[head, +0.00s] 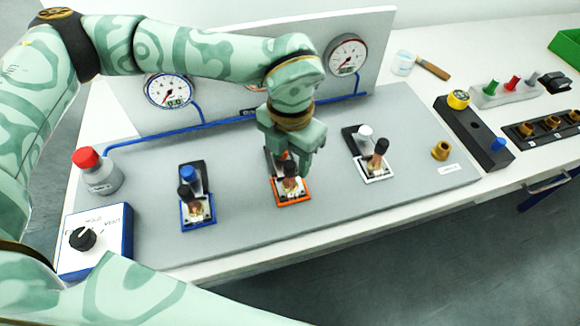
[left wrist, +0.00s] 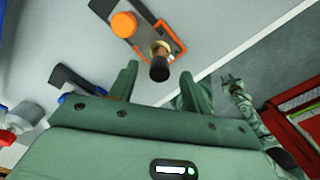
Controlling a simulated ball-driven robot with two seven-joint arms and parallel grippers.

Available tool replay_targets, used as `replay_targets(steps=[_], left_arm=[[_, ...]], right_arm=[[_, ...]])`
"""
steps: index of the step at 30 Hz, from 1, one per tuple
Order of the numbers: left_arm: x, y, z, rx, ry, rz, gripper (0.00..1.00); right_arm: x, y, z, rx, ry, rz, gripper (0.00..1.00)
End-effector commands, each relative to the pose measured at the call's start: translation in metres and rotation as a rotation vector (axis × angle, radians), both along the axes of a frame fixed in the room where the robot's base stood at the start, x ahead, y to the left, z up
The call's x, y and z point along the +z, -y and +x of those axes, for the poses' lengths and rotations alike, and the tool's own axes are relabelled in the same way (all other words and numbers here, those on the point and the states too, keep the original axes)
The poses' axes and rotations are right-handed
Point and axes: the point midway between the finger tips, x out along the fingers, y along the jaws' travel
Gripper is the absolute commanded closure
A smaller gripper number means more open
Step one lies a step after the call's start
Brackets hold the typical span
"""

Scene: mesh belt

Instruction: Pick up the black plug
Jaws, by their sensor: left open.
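A small black piece (head: 531,80), which looks like the black plug, stands at the right end of a grey rack (head: 503,95), beside a green plug (head: 491,88) and a red plug (head: 512,83). My left gripper (head: 289,168) is open and far left of that rack, above the orange-framed valve block (head: 293,201). In the left wrist view, the jaws (left wrist: 158,76) are apart and empty, with a dark-topped knob (left wrist: 160,69) of that block beyond them. Part of my other arm with a small gripper (left wrist: 233,84) shows at the right of that view, too small to read.
Blue-framed (head: 198,222) and white-framed (head: 373,176) valve blocks stand on the grey board (head: 330,222) on either side. Gauges (head: 346,55) and a blue pipe line the back. A dark block with a yellow knob (head: 458,99) stands between the board and the rack.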

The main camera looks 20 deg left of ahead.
Motion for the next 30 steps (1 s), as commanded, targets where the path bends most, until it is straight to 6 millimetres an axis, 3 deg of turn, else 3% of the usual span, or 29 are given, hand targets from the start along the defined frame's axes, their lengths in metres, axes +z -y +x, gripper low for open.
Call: replay_targets(steps=[4, 11, 16, 26, 30], left_arm=[[-0.024, -0.001, -0.002, 0.0, -0.002, 0.0, 0.51], [-0.026, -0.001, -0.001, 0.0, 0.0, -0.001, 0.51], [-0.026, -0.001, -0.001, 0.0, 0.0, 0.0, 0.99], [-0.024, -0.001, -0.001, 0.0, 0.001, 0.0, 0.99], [-0.014, -0.001, 0.0, 0.0, 0.004, -0.002, 0.99]], right_arm=[[-0.003, 0.0, -0.001, 0.0, -0.002, 0.0, 0.64], [-0.003, 0.0, -0.002, 0.0, -0.003, 0.0, 0.64], [-0.003, 0.0, -0.002, 0.0, -0.004, 0.001, 0.64], [-0.003, 0.0, -0.003, 0.0, -0.005, 0.0, 0.64], [-0.001, -0.001, -0.003, 0.0, -0.004, 0.001, 0.64]])
